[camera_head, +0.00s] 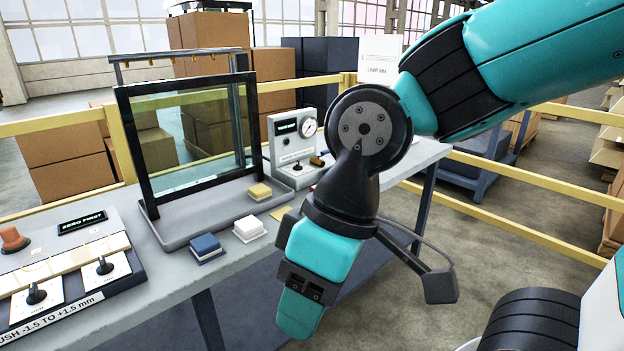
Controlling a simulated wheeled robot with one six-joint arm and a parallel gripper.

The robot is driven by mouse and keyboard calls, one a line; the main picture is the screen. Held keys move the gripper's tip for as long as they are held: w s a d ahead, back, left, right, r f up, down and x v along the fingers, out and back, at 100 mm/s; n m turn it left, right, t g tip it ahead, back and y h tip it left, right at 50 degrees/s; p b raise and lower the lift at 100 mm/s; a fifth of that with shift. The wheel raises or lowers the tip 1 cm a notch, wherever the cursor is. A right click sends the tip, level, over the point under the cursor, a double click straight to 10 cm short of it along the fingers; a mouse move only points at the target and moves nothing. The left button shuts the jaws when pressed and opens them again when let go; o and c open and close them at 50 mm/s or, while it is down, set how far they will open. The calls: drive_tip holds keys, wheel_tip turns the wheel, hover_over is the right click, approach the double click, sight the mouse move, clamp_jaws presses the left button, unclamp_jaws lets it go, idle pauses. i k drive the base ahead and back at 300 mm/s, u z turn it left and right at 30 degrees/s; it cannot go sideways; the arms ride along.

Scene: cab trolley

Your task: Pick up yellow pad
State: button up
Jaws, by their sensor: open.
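The yellow pad (260,191) is a small block with a yellow top and a paler lower part. It sits on the grey base of the glass-panel stand, near its right end. A white pad (250,229) and a blue pad (206,246) lie in front of it along the table edge. My gripper (297,322) points down in front of the table, to the right of and nearer than the pads. It is open and apart from the yellow pad. The gap between its fingers is hard to see from this side.
The black-framed glass panel (192,135) rises behind the yellow pad. A gauge box (293,148) stands to the right. A control panel (62,255) with knobs fills the table's left. A flat yellow patch (280,213) lies near my arm. Yellow rails (500,215) run behind.

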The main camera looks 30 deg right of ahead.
sight(259, 192)
drive_tip(key=z, duration=0.3)
drive_tip(key=i, duration=1.25)
drive_tip(key=u, duration=0.6)
